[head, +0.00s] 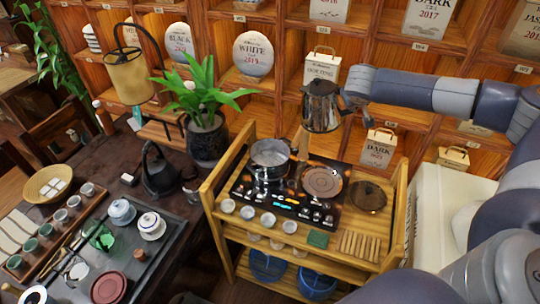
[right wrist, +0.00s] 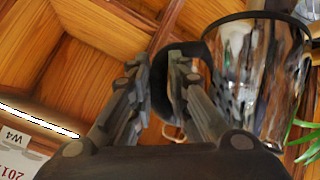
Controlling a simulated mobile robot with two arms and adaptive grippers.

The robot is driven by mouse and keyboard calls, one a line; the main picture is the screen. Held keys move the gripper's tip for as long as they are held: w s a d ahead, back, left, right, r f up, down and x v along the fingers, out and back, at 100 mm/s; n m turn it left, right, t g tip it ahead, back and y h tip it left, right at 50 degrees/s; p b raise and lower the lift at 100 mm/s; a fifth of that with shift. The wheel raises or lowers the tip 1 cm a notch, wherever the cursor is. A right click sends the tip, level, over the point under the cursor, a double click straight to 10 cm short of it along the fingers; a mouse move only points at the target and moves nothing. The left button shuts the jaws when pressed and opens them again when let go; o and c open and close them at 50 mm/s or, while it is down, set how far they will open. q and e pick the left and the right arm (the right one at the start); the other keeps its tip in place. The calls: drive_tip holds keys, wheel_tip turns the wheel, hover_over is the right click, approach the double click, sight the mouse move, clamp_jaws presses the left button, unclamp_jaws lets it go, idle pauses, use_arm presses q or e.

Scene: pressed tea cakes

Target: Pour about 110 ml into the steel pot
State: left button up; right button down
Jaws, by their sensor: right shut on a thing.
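A shiny metal kettle (head: 321,108) with a dark rim hangs in the air above the tea cart, close to the shelves. It looks about upright. My right gripper (head: 353,98) is shut on its dark handle from the right. In the right wrist view, the fingers (right wrist: 166,85) close on the black handle (right wrist: 190,55), and the mirror-like kettle body (right wrist: 255,75) is to their right. The steel pot (head: 270,153) stands on the cooktop at the cart's top left, below and left of the kettle. Its contents are unclear. My left gripper is not in view.
The wooden cart (head: 345,258) also holds a brown round tray (head: 322,182), a dark lid-like disc (head: 368,196) and several small cups. A potted plant (head: 207,140) and a dark kettle (head: 160,170) stand left of the cart. Wooden shelves with tea packages are behind.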

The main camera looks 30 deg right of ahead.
drive_tip(key=shift+m+t+y, duration=0.3)
drive_tip(key=shift+m+y, duration=0.1)
drive_tip(key=shift+y, duration=0.1)
drive_tip(key=r+p, duration=0.2)
drive_tip(key=r, duration=0.3)
drive_tip(key=shift+s+d+p, duration=0.15)
drive_tip(key=shift+d+p, duration=0.25)
